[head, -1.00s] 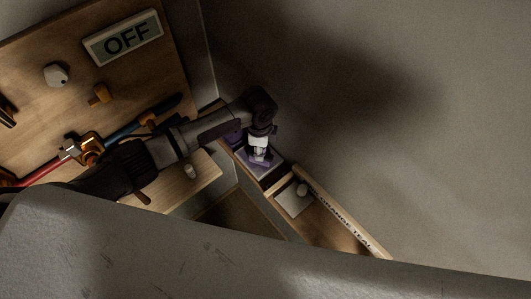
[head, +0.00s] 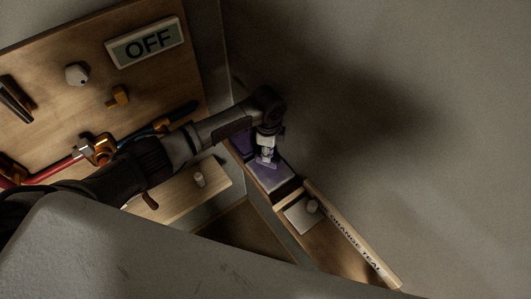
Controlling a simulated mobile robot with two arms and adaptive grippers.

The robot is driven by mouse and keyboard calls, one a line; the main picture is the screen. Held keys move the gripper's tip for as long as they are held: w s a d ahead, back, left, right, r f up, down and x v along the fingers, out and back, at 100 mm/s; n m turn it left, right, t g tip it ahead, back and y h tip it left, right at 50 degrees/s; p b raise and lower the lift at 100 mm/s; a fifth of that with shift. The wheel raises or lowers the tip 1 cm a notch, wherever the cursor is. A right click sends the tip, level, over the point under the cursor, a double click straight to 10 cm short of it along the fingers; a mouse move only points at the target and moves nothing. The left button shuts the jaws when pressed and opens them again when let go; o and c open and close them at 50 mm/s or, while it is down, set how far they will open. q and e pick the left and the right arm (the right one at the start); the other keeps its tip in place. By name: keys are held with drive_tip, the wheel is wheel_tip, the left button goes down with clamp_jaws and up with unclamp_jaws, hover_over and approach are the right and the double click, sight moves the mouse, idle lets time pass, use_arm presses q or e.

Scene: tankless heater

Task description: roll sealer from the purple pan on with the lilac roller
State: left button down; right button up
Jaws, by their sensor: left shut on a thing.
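The purple pan (head: 274,176) sits on a narrow wooden shelf right of the middle of the head view, with a paler lilac surface inside. My left gripper (head: 266,153) is over the pan's upper part, pointing down, and is shut on a small lilac piece, which looks like the roller (head: 267,162). My wrist and fingers hide most of the roller, and I cannot tell whether it touches the pan. My right gripper is not in view.
A wooden board at the upper left carries an OFF sign (head: 146,43), knobs and red and blue pipes. A wooden rail lettered "ORANGE TEAL" (head: 352,237) borders the shelf. Bare grey wall fills the right.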

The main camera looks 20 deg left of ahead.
sight(279, 161)
use_arm(q)
drive_tip(key=shift+s+d+r+p, duration=0.1)
drive_tip(key=shift+s+d+p, duration=0.4)
drive_tip(key=shift+d+p, duration=0.15)
drive_tip(key=shift+s+d, duration=0.5)
drive_tip(key=shift+d, duration=0.05)
drive_tip(key=shift+s+d, duration=0.75)
drive_tip(key=shift+d, duration=0.25)
drive_tip(key=shift+s+d, duration=0.7)
drive_tip(key=shift+d, duration=0.3)
drive_tip(key=shift+w+d+b, duration=0.3)
drive_tip(key=shift+w+d, duration=0.05)
drive_tip(key=shift+w, duration=0.2)
drive_tip(key=shift+w+a, duration=0.65)
drive_tip(key=shift+a, duration=0.2)
drive_tip(key=shift+w+a, duration=0.65)
drive_tip(key=shift+a, duration=0.15)
drive_tip(key=shift+w+a+b, duration=0.4)
drive_tip(key=shift+w+a, duration=0.8)
drive_tip(key=shift+a, duration=0.3)
